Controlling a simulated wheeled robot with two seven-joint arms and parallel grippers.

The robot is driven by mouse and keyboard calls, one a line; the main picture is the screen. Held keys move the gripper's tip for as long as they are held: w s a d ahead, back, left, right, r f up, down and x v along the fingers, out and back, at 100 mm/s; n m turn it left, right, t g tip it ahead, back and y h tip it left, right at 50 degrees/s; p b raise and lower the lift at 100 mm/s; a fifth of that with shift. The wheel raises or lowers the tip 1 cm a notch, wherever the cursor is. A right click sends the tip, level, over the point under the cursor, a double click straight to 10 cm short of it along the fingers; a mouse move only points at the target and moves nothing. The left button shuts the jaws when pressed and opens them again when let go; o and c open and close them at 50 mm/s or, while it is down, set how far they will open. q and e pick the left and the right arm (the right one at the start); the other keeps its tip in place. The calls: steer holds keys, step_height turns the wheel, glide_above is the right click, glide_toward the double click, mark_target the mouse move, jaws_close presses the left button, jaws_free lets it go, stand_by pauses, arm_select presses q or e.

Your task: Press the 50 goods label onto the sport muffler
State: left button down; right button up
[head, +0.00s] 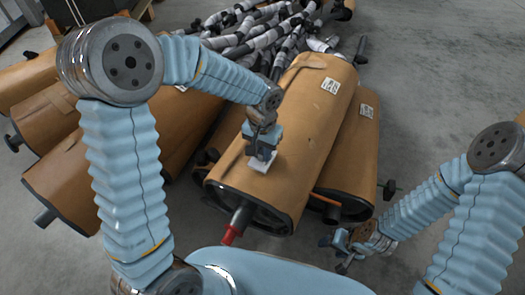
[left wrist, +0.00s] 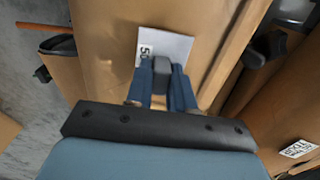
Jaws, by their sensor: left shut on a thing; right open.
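A white label (left wrist: 160,48) with "50" readable on it is at the fingertips of my left gripper (left wrist: 163,72), which is shut on it. In the head view, my left gripper (head: 262,143) points down over the front part of the large brown-wrapped muffler (head: 295,125), and the label (head: 262,165) shows below the fingers. I cannot tell whether the label touches the wrapping. This muffler has a red-tipped pipe (head: 232,232) at its near end and a printed tag (head: 330,86) near its far end. I cannot read "sport" on it. My right gripper (head: 343,245) is open and empty, low at the right.
Another wrapped muffler (head: 352,150) with a tag lies close along the right side. More wrapped mufflers (head: 62,172) lie at the left. Several grey-and-black wrapped pipes (head: 255,35) are heaped behind. Bare concrete floor (head: 440,90) is free at the right.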

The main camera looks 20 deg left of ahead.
arm_select(q)
steer(key=shift+r+p, duration=1.75)
steer(key=shift+r, duration=0.85)
steer(key=shift+f, duration=0.1)
